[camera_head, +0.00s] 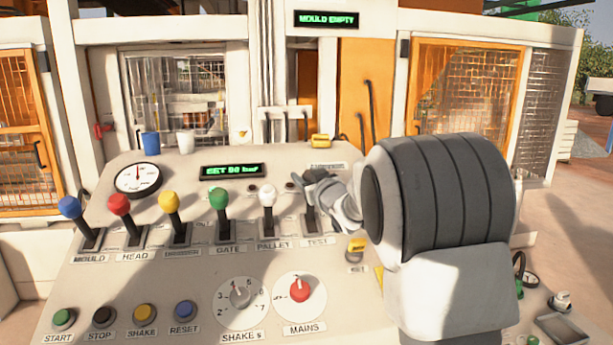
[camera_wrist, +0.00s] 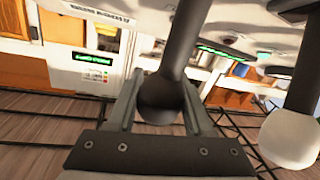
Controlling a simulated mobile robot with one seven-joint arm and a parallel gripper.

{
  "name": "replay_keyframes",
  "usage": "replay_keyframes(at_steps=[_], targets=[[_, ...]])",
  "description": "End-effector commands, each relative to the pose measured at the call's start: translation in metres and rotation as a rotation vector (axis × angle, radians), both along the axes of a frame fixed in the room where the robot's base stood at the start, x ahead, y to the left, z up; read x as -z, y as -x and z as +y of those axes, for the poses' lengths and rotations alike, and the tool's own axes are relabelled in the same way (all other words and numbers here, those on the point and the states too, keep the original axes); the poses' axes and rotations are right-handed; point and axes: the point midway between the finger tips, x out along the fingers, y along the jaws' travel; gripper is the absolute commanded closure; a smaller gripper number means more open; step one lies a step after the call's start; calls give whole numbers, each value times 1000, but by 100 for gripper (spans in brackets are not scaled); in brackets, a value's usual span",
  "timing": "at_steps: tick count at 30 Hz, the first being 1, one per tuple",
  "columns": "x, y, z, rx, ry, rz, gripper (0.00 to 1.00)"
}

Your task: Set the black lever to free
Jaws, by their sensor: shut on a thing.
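The black lever (camera_head: 312,219) stands in the slot above the TEST label, at the right end of the lever row. Its knob is mostly hidden by my gripper (camera_head: 315,182) in the head view. In the wrist view the round black knob (camera_wrist: 163,98) sits between my two fingers, with its dark shaft running up the picture. My gripper is shut on this knob. The lever's position markings are too small or hidden to read.
The white PALLET lever (camera_head: 267,197) stands close on the left; it also shows in the wrist view (camera_wrist: 290,140). Green, yellow, red and blue levers continue leftward. A yellow-topped SET control (camera_head: 357,246) is just below right. Dials and buttons fill the lower panel.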

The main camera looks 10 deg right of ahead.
Motion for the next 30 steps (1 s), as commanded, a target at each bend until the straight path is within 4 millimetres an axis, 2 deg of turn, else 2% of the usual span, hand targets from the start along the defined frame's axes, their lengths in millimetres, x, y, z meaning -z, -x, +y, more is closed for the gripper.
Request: replay_keyframes(at_steps=[17,30], targets=[[3,2,0,1,0,-20,100],[8,17,0,0,-2,-170,100]])
